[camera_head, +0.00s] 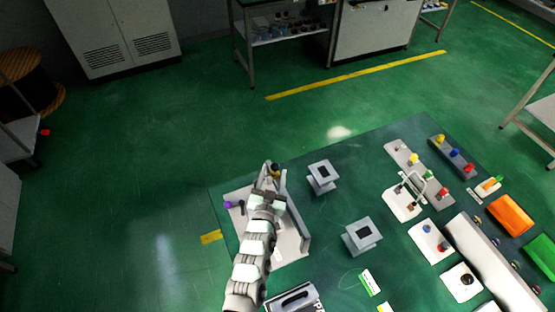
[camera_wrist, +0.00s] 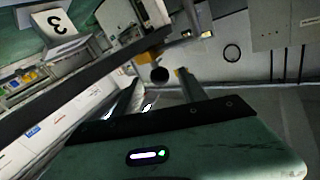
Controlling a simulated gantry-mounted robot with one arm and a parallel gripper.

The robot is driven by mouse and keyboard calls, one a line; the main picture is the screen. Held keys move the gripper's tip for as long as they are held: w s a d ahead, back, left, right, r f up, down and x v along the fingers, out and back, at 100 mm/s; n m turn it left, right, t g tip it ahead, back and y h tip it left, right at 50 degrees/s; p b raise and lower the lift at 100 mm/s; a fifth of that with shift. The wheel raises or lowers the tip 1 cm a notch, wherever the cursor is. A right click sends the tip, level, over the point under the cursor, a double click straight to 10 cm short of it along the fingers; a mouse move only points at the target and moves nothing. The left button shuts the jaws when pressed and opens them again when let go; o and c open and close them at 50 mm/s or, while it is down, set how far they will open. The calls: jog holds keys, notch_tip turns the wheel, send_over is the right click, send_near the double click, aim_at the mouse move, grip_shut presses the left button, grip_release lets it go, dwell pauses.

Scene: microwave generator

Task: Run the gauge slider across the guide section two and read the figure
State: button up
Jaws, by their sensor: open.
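My gripper (camera_head: 272,180) is open above the far end of a light grey fixture plate (camera_head: 289,243) in the head view. In the wrist view, its two fingers (camera_wrist: 157,80) stand apart. A small yellow and dark part (camera_head: 275,170) is at the fingertips in the head view. I cannot tell which part is the gauge slider. Two grey spool-shaped blocks (camera_head: 322,177) (camera_head: 362,236) stand right of the plate. No gauge figure is readable.
A raised grey wall (camera_head: 298,226) runs along the plate's right side. A purple knob (camera_head: 228,205) and a dark knob (camera_head: 241,208) are at its left. Switch panels (camera_head: 402,202) and an orange block (camera_head: 510,215) crowd the right.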

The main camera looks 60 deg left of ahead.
jog(key=x, duration=0.6)
jog(key=shift+a, duration=0.15)
jog(key=shift+w, duration=0.15)
jog(key=shift+c, duration=0.5)
grip_shut()
dwell(0.7)
